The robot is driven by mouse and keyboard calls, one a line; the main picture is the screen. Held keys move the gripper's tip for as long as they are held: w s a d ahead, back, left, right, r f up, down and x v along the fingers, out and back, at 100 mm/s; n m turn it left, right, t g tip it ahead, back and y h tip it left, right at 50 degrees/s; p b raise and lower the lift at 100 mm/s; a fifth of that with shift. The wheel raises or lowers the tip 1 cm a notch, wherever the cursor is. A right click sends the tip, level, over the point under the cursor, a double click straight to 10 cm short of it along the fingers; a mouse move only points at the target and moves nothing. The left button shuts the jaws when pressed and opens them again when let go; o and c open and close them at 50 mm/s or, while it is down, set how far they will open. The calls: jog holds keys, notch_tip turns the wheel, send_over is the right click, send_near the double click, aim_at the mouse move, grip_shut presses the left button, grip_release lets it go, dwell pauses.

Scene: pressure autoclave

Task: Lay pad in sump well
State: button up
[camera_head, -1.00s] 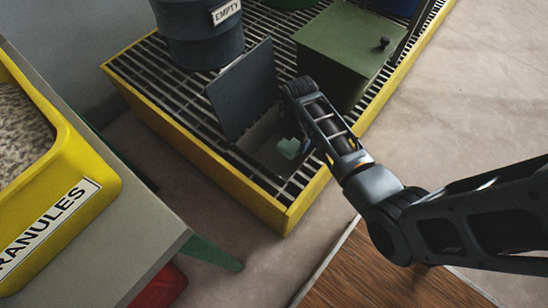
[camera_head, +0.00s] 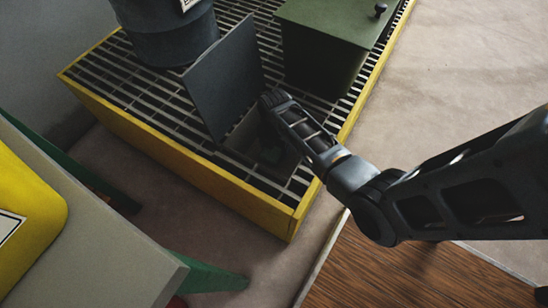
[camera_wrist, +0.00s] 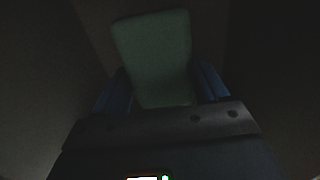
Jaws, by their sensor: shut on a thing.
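The pad (camera_wrist: 155,60) is a pale green, flat piece held upright between the two blue fingers of my gripper (camera_wrist: 162,88) in the wrist view. The sump well (camera_head: 243,132) is a dark square opening in the grating, with its dark lid (camera_head: 226,82) standing open behind it. In the head view my arm reaches down into the well, and its wrist covers much of the opening. The wrist view is very dark, with shadowed walls around the pad; whether the pad touches the bottom I cannot tell.
The well sits in a yellow-edged grated platform (camera_head: 180,150). A green box with a knob (camera_head: 325,45) stands right behind the well, and a dark drum (camera_head: 165,35) stands behind left. A grey table (camera_head: 90,250) with a yellow bin (camera_head: 30,200) is at the left.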

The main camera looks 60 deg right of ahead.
aim_at(275, 156)
jog(key=shift+f+b, duration=1.15)
jog(key=shift+f, duration=1.6)
jog(key=shift+f, duration=0.25)
jog(key=o, duration=1.1)
jog(key=shift+r, duration=0.1)
notch_tip(275, 156, up, 12)
jog(key=p, duration=0.5)
jog(key=shift+r, duration=0.15)
